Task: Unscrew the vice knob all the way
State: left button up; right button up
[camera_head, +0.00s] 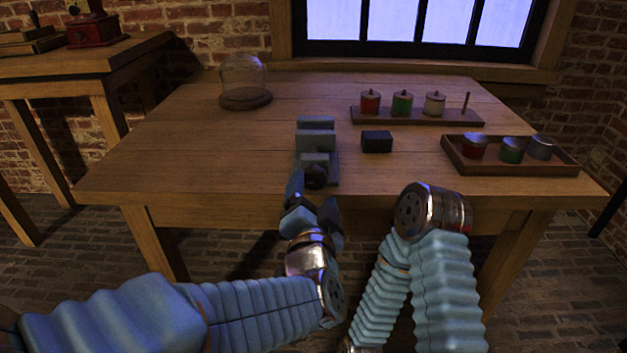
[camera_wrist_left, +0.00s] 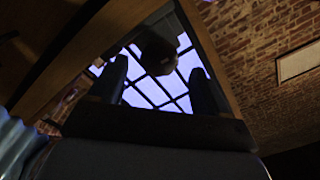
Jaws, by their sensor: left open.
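The grey vice (camera_head: 316,123) stands near the front edge of the wooden table. Its dark round knob (camera_head: 316,177) faces me at the table's edge. In the left wrist view the knob (camera_wrist_left: 158,52) shows as a dark shape against the window, ahead of and between the two fingertips. My left gripper (camera_head: 312,190) is open at the knob, with one finger to each side; the wrist view (camera_wrist_left: 158,85) shows the gap too. I cannot tell whether a finger touches the knob. My right arm is folded at the right, and its gripper is out of view.
A black block (camera_head: 376,141) lies right of the vice. Behind it a wooden rack (camera_head: 455,117) holds red, green and white jars beside a bare peg. A tray (camera_head: 515,168) with several jars stands at the right. A glass dome (camera_head: 243,75) stands at the back left. The table's left part is clear.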

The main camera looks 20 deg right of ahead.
aim_at(314, 183)
pick_arm(q)
jog(key=x, duration=0.5)
jog(key=shift+c, duration=0.2)
jog(key=c, duration=1)
